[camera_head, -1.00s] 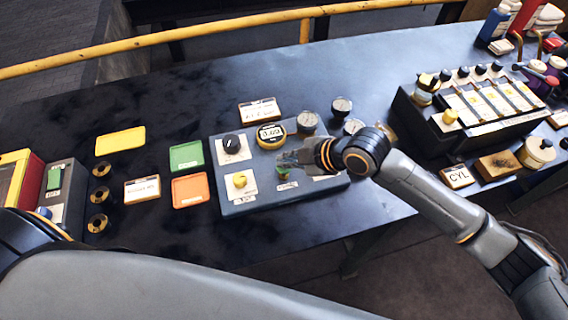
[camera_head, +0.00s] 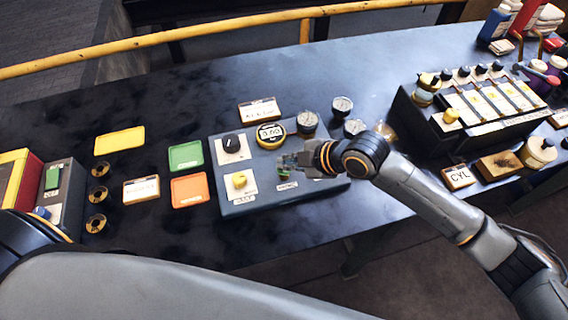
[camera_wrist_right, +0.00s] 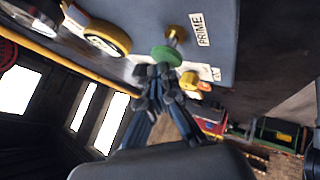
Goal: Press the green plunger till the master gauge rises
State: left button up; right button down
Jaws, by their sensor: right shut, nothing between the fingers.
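The green plunger (camera_head: 284,177) stands on the grey-blue console (camera_head: 232,207), partly hidden by my right gripper (camera_head: 284,162). In the right wrist view the plunger shows as a green round cap (camera_wrist_right: 166,55) on a brass-coloured stem, beside a PRIME label. My right gripper's fingertips (camera_wrist_right: 160,76) are shut and empty, right at the cap; I cannot tell whether they touch it. My left gripper is out of view.
A black knob (camera_head: 232,143) and a yellow knob (camera_head: 240,180) share the console. Round dials (camera_head: 307,121) stand behind it. Green (camera_head: 186,156) and orange (camera_head: 189,190) trays lie to its left. A bank of valves (camera_head: 480,105) stands to the right.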

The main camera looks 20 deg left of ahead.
jog(key=shift+d+f+b, duration=0.1)
jog(key=shift+f+b, duration=0.3)
jog(key=shift+f, duration=0.45)
dwell(0.5)
jog(key=shift+r+p, duration=1.55)
jog(key=shift+r, duration=0.3)
jog(key=shift+w+r, duration=0.1)
jog(key=shift+r, duration=0.15)
notch_tip(320, 180, up, 5)
jog(key=p, duration=0.4)
jog(key=shift+f, duration=0.2)
